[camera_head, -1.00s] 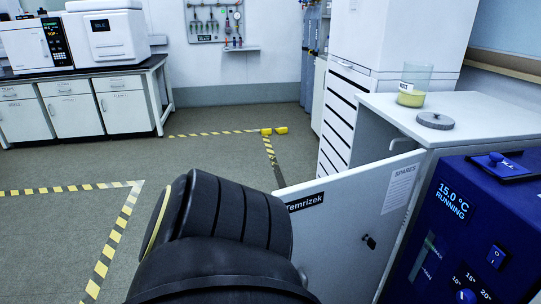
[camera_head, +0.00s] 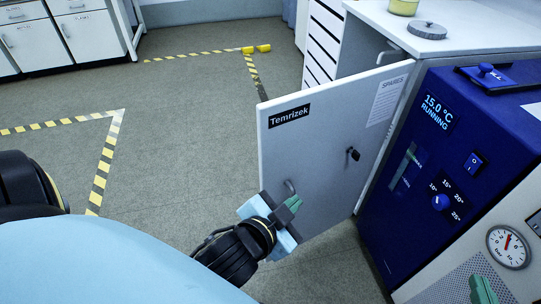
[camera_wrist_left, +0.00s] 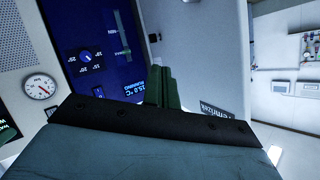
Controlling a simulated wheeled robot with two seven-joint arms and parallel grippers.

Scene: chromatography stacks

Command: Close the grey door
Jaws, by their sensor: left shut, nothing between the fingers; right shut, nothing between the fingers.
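A blue chiller (camera_head: 455,150) stands right beside the door, with a panel with a gauge (camera_head: 508,246) nearer. A grey disc (camera_head: 427,30) and a beaker (camera_head: 403,6) sit on the cabinet top. The floor (camera_head: 190,130) left of the door is clear, with striped tape.

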